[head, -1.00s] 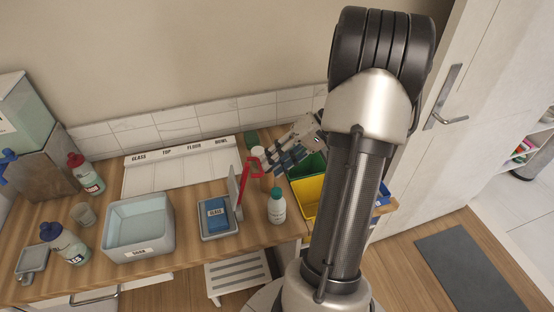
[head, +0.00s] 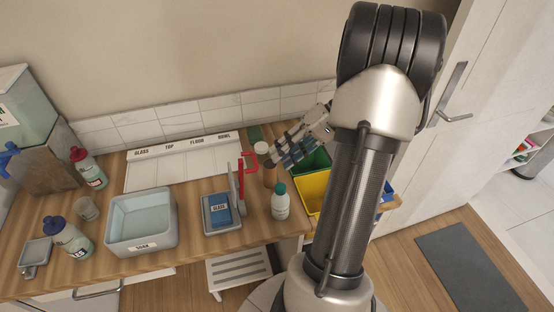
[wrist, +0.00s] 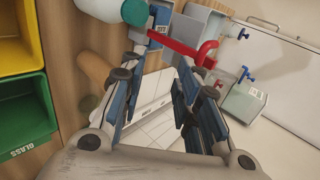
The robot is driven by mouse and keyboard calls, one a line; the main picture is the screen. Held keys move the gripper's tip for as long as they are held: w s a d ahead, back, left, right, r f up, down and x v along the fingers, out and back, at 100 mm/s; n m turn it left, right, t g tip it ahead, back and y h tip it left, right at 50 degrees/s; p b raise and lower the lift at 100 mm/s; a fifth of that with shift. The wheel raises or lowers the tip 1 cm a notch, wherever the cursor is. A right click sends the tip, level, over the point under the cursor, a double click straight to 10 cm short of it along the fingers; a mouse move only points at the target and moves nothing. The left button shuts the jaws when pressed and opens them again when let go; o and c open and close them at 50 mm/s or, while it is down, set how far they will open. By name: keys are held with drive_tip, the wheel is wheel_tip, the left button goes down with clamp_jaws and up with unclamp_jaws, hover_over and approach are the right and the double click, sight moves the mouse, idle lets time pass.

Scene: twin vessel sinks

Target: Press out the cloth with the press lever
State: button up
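The press (head: 221,228) is a grey tray on the counter with an upright plate (head: 234,186) at its right side. A blue cloth labelled GLASS (head: 219,210) lies in the tray. The red lever handle (head: 249,163) stands up from the plate; it also shows in the wrist view (wrist: 205,54). My gripper (head: 277,160) is just right of the handle in the head view. In the wrist view, my gripper (wrist: 161,58) is open, with blue-padded fingers apart. The red handle crosses near the right fingertip; I cannot tell whether they touch.
A white bottle with a green cap (head: 280,204) stands close right of the press, and a brown bottle (head: 269,173) stands beside my gripper. Green (head: 311,163) and yellow (head: 312,190) bins are at the right. A grey basin (head: 167,240) is left.

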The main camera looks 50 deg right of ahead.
drive_tip(key=v, duration=0.8)
drive_tip(key=shift+s, duration=0.15)
drive_tip(key=shift+d+r, duration=0.15)
drive_tip(key=shift+r, duration=0.05)
drive_tip(key=shift+c, duration=0.4)
